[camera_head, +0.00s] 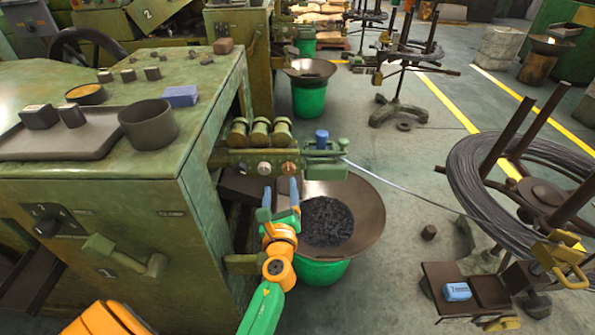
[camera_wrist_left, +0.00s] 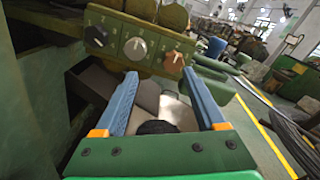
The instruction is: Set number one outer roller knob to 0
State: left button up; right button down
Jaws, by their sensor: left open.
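A green machine with a "1" on its side has a panel with three round knobs in a row: a dark knob (camera_head: 241,167), a pale knob (camera_head: 264,168) and a brown-orange knob (camera_head: 288,169). In the left wrist view they are the dark knob (camera_wrist_left: 96,35), the pale knob (camera_wrist_left: 135,48) and the orange knob (camera_wrist_left: 173,61). Which one is the outer roller knob, and its setting, I cannot read. My left gripper (camera_head: 281,196) is open and empty, just below the panel. Its blue fingers (camera_wrist_left: 159,88) point up towards the pale and orange knobs, apart from them. My right gripper is not in view.
Green rollers (camera_head: 260,133) sit above the panel, and a blue-topped part (camera_head: 321,138) is at its right end. A wide pan (camera_head: 365,213) of dark pieces stands on a green bucket below. A wire runs right to a coil (camera_head: 470,165). Floor between is mostly clear.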

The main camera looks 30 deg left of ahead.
aim_at(288, 170)
pick_arm(q)
jog(key=w, duration=0.1)
jog(key=m, duration=0.1)
jog(key=w+d+m, duration=0.1)
jog(key=shift+w+r+t+h, duration=0.25)
jog(key=shift+w+t+h, duration=0.05)
jog(key=shift+w+t, duration=0.1)
jog(key=x, duration=0.3)
jog(key=b+x, duration=0.1)
jog(key=x, duration=0.1)
jog(key=shift+w+a, duration=0.2)
jog(key=shift+a, duration=0.25)
grip_shut()
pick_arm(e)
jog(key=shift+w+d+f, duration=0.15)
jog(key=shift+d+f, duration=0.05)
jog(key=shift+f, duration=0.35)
